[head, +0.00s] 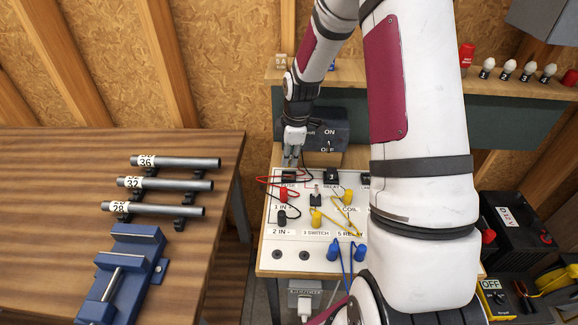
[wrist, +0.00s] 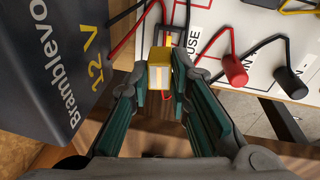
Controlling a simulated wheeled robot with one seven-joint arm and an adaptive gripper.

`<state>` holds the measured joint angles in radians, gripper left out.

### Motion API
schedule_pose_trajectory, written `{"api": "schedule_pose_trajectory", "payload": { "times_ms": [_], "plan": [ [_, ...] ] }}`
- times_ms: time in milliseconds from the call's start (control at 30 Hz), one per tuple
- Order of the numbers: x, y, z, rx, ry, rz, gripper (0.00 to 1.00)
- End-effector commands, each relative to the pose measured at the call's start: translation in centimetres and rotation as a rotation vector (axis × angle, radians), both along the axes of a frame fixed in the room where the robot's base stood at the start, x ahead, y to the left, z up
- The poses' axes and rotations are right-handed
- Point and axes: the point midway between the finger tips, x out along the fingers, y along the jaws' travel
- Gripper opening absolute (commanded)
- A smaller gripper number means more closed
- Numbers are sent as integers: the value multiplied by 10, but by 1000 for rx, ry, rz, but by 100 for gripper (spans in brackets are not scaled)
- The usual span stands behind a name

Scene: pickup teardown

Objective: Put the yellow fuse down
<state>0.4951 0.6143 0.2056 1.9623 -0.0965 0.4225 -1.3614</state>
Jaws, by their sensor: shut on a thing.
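My gripper (head: 291,161) points down over the back left corner of the white wiring board (head: 291,246). In the wrist view my gripper (wrist: 160,85) has its green-padded fingers on either side of the yellow fuse (wrist: 159,56), which has a pale face and sits at the fingertips. Beyond the fuse, a small dark holder with red and yellow parts shows beside the "FUSE" lettering. I cannot tell whether the fuse touches it. The fuse is too small to make out in the head view.
A dark "12 V" box (wrist: 55,65) is close to the left finger. Red, black and yellow leads with plugs (head: 283,195) cross the board. A wooden bench (head: 60,200) with a blue vise (head: 128,265) and several tubes is at left. A shelf with bulbs (head: 508,68) is at back right.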

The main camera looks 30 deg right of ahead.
Motion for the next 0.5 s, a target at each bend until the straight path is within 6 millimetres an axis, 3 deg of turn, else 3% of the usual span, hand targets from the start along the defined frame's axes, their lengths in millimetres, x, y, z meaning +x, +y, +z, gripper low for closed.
{"api": "schedule_pose_trajectory", "payload": {
  "times_ms": [200,500],
  "plan": [
    [1,0,38,-1,-3,-1,1],
    [0,0,52,1,3,-14,1]
  ]
}}
